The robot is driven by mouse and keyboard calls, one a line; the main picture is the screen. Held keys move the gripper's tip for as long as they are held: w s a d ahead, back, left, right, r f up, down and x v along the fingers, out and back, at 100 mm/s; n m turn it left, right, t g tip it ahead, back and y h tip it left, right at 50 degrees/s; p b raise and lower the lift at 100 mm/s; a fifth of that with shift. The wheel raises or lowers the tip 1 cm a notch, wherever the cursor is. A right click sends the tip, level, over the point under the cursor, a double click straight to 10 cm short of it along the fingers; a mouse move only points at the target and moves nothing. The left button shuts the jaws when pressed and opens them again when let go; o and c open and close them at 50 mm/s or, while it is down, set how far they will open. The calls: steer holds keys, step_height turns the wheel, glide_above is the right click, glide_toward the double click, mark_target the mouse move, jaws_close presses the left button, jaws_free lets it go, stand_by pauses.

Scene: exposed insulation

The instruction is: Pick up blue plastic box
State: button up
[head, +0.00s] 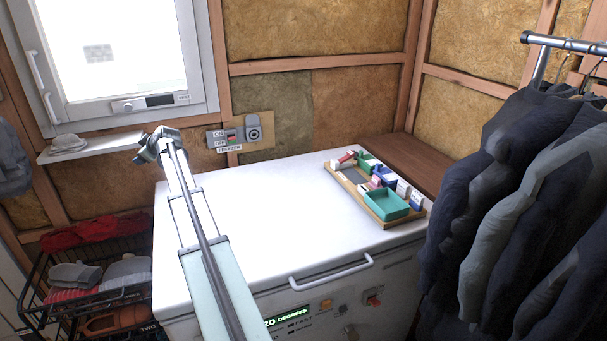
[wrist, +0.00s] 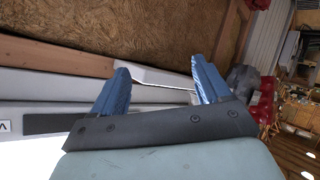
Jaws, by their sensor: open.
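A small blue box (head: 385,174) sits among other small items in a wooden tray, at the right of the white freezer lid in the head view. Small items around it partly hide it. My gripper (head: 148,150) is raised at the left, near the window sill and well apart from the tray. In the wrist view my gripper (wrist: 158,72) shows two blue fingers spread apart with nothing between them. The blue box does not show in the wrist view.
The wooden tray (head: 351,191) also holds a teal open box (head: 386,206), a green box (head: 367,161) and small cartons. The freezer lid (head: 290,215) is otherwise clear. Hanging dark clothes (head: 510,190) stand close at the right. A wire rack (head: 50,290) is at the left.

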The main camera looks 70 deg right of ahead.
steer(key=s+d+r+m+h, duration=0.1)
steer(key=s+d+r, duration=0.4)
steer(key=s+d, duration=0.45)
steer(key=s+d+r+m+h, duration=0.1)
steer(key=s+d+r, duration=0.4)
steer(key=s+d, duration=0.4)
steer(key=m+g+y, duration=0.2)
steer(key=m+g, duration=0.7)
steer(key=m, duration=0.1)
glide_above(388, 174)
steer(key=s+a, duration=0.2)
step_height(388, 174, down, 17)
steer(key=shift+w+r, duration=0.1)
steer(key=shift+r, duration=0.05)
steer(key=shift+f, duration=0.3)
steer(key=shift+x, duration=3.45)
steer(key=shift+d+r, duration=0.1)
